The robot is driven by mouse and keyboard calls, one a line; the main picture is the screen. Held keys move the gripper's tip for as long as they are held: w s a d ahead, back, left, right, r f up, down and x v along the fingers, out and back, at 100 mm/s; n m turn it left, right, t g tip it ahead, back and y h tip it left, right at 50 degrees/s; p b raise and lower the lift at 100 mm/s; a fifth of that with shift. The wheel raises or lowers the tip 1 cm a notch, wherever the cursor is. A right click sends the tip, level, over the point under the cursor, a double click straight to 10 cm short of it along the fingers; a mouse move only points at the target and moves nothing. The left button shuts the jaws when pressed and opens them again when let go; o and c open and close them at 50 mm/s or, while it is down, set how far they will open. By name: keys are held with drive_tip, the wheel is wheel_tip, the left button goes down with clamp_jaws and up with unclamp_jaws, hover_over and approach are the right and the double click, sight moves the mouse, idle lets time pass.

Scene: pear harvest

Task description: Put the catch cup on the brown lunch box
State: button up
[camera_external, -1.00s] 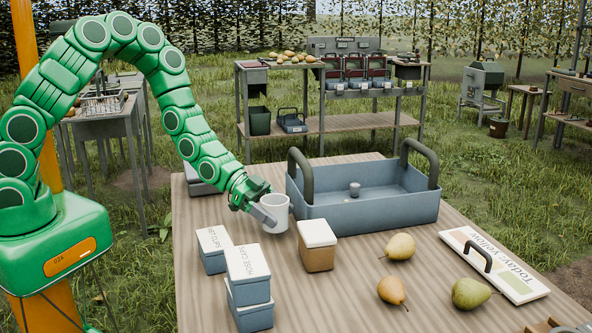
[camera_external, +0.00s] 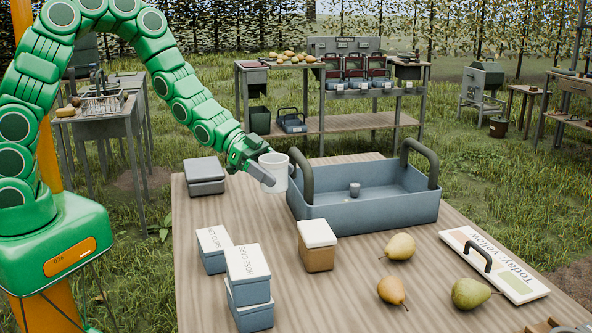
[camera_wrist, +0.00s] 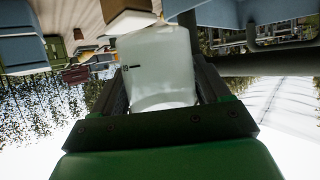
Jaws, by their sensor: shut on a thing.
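The catch cup is a white cup (camera_external: 274,172). My gripper (camera_external: 266,178) is shut on it and holds it in the air, roughly upright, beside the left end of the blue-grey tote. In the wrist view the cup (camera_wrist: 158,68) sits between the two fingers of my gripper (camera_wrist: 160,85). The brown lunch box (camera_external: 317,257) has a white lid and stands on the table, nearer the camera and right of the cup. It appears apart from the cup. The brown box also shows at the top of the wrist view (camera_wrist: 126,20).
The handled blue-grey tote (camera_external: 370,212) holds a small grey piece. Labelled blue-grey boxes (camera_external: 249,284) stand left of the brown box, one pair stacked. Pears (camera_external: 399,246) and a white sign (camera_external: 497,266) lie to the right. A grey box (camera_external: 204,170) is at the back left.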

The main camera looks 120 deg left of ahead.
wheel_tip(320, 180, up, 9)
drive_tip(key=n+y, duration=0.1)
drive_tip(key=y, duration=0.1)
hover_over(316, 229)
wheel_tip(316, 229, down, 4)
drive_tip(key=shift+w+f, duration=0.1)
drive_tip(key=shift+f, duration=4.55)
drive_tip(key=shift+f, duration=0.1)
drive_tip(key=o, duration=1)
